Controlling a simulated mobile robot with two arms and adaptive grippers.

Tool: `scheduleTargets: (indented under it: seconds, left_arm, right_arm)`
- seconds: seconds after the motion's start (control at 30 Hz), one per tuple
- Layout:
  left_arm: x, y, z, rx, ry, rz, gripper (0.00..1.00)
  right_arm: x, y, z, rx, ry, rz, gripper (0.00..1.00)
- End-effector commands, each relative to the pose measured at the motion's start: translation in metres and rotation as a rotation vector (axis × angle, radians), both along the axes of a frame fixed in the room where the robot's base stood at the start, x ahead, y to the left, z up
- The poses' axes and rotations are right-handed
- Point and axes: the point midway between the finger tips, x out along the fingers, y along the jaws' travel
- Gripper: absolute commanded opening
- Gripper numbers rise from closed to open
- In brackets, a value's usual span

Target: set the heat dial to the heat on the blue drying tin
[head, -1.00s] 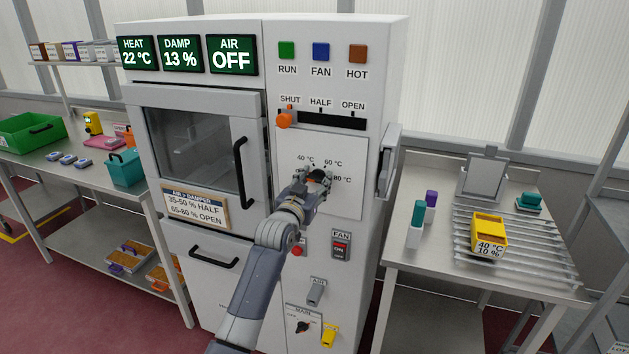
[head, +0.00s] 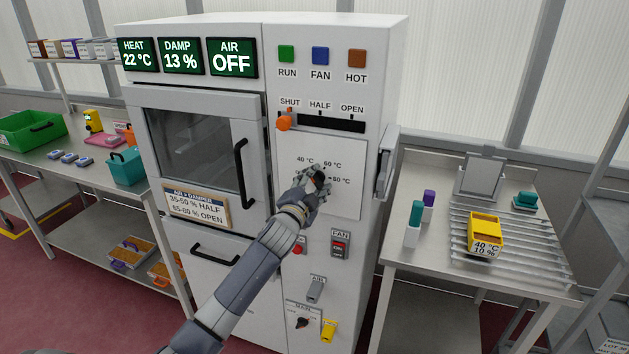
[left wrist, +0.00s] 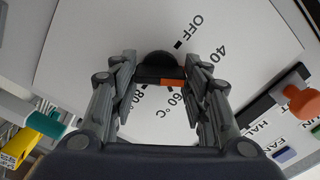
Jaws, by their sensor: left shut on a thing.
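The heat dial (left wrist: 157,62) is a black knob with an orange mark on its bar, on the white panel of the drying cabinet. My left gripper (head: 318,180) is shut on it; in the left wrist view the fingers (left wrist: 160,82) stand on both sides of the bar. The orange end points right in that view, towards the side with the 40 and 60 °C labels; the exact setting is hard to tell. OFF and 80 also show there. A yellow tin (head: 488,230) reads 40 °C, 10 %. I cannot make out a blue drying tin. My right gripper is out of view.
The displays (head: 187,55) read HEAT 22 °C, DAMP 13 %, AIR OFF. The orange damper knob (head: 285,122) sits at SHUT, above the dial. The fan switch (head: 340,244) is below. A wire rack (head: 520,250) stands right; a table (head: 95,178) with boxes stands left.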

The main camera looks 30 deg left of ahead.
Motion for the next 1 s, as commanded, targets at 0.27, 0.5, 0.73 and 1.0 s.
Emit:
scheduleTargets:
  seconds: [0.27,0.5,0.73,1.0]
  left_arm:
    - [0.000,0.000,0.001,0.258,0.060,-0.001,0.19]
    - [0.000,0.000,0.000,0.479,0.115,-0.001,0.19]
    - [0.000,0.000,0.000,0.687,0.165,0.000,0.19]
    - [0.000,0.000,-0.001,0.893,0.214,0.001,0.19]
  right_arm:
    - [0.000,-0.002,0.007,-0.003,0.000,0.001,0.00]
    - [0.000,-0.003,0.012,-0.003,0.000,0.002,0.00]
    - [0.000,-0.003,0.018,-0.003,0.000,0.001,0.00]
    - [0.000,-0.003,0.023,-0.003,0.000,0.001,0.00]
